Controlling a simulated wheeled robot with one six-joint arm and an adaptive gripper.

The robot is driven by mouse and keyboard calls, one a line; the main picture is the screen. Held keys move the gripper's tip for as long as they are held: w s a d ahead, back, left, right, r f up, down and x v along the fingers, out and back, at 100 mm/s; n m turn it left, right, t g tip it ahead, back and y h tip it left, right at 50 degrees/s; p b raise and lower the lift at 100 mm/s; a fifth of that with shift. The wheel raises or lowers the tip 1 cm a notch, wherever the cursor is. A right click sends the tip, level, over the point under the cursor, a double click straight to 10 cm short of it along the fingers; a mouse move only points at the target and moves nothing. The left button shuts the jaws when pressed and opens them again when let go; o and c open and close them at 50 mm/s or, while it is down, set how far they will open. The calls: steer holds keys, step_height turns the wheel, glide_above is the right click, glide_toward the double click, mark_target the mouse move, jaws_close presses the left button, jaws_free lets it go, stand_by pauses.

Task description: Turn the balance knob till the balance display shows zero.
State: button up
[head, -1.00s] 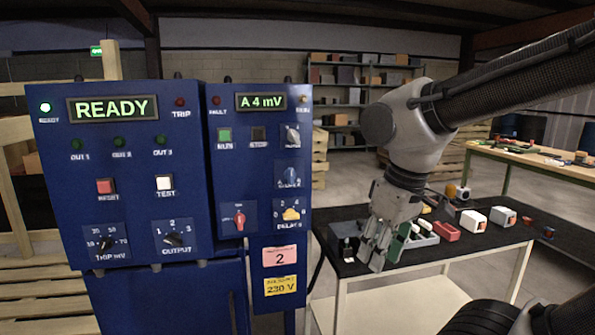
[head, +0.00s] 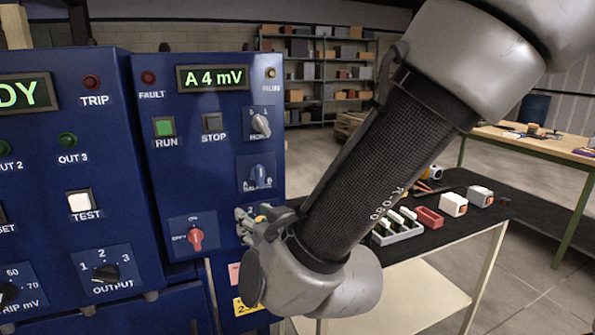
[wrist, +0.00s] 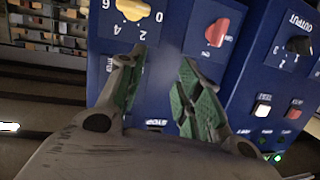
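The blue balance knob (head: 260,175) is on the right-hand blue panel, above my gripper in the head view. Its label is too blurred to read fully. The display (head: 212,78) above reads "A 4 mV". My gripper (head: 248,222) is in front of the panel, just below the blue knob, and hides most of the yellow knob there. In the wrist view, my gripper (wrist: 160,75) has its fingers apart with nothing held between them. The yellow knob (wrist: 133,8) shows beyond the left finger there. I cannot make out the blue knob in the wrist view.
A red knob (head: 196,239) is left of my gripper. The RUN button (head: 164,127), STOP button (head: 213,122) and a grey knob (head: 261,124) are above. The output knob (head: 105,273) is on the left panel. A black-topped table (head: 462,232) with small parts stands at right.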

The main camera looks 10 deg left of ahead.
mark_target(261, 177)
step_height(261, 177, up, 5)
steer(key=w+d+m+t, duration=0.1)
steer(key=w+d+t, duration=0.2)
steer(key=shift+h, duration=0.4)
steer(key=x, duration=0.7)
steer(key=shift+w+a+r, duration=0.1)
steer(key=shift+w+a, duration=0.05)
steer(key=shift+a, duration=0.1)
jaws_close()
